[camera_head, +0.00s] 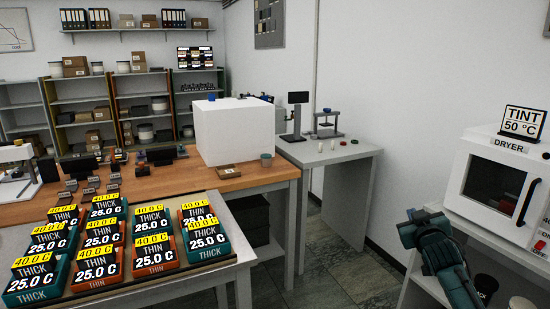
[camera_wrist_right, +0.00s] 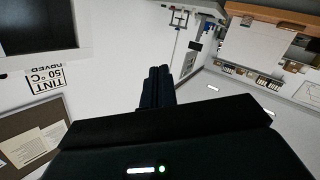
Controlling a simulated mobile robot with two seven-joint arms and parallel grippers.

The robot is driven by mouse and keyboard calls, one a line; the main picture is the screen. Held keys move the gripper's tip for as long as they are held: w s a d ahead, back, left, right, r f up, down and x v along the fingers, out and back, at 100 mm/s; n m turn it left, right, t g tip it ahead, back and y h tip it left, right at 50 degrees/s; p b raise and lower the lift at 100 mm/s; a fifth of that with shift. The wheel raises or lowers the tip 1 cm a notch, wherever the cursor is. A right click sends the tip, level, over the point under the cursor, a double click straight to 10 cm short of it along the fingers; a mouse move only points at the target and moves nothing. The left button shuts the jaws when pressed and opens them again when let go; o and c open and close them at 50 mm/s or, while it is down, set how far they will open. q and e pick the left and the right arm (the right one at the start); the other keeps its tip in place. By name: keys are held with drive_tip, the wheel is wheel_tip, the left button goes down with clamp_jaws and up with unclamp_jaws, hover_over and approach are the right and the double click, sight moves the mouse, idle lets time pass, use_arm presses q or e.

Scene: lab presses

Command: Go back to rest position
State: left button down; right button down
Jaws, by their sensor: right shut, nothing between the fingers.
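My right arm comes up from the lower right of the head view in front of the dryer. My right gripper (camera_head: 411,215) is at its upper end, above the grey bench on the right. In the right wrist view the two dark fingers of the right gripper (camera_wrist_right: 158,72) are together, with nothing between them. My left gripper is in neither view.
A white dryer (camera_head: 465,205) with a TINT 50 °C sign (camera_head: 523,122) stands close behind and right of my right arm. Several labelled THICK and THIN blocks lie on a tray (camera_head: 205,279) at left. The floor between the tables is clear.

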drive_tip(key=s+a+f+n+g+y, duration=0.1)
drive_tip(key=s+a+f+y, duration=0.1)
drive_tip(key=s+a+f, duration=0.6)
drive_tip(key=s+a+f+n+g+y, duration=0.1)
drive_tip(key=s+a+f+y, duration=0.2)
drive_tip(key=s+a+f, duration=0.6)
drive_tip(key=s+a+f+g+y, duration=0.1)
drive_tip(key=s+a+f, duration=0.2)
drive_tip(key=s, duration=0.8)
drive_tip(key=s+a+f+m+g, duration=0.1)
drive_tip(key=s+f, duration=0.4)
drive_tip(key=s, duration=0.6)
drive_tip(key=shift+s+a+f+g+y, duration=0.15)
drive_tip(key=shift+a+g+y, duration=0.25)
drive_tip(key=shift+a+g, duration=0.55)
drive_tip(key=shift+t, duration=0.25)
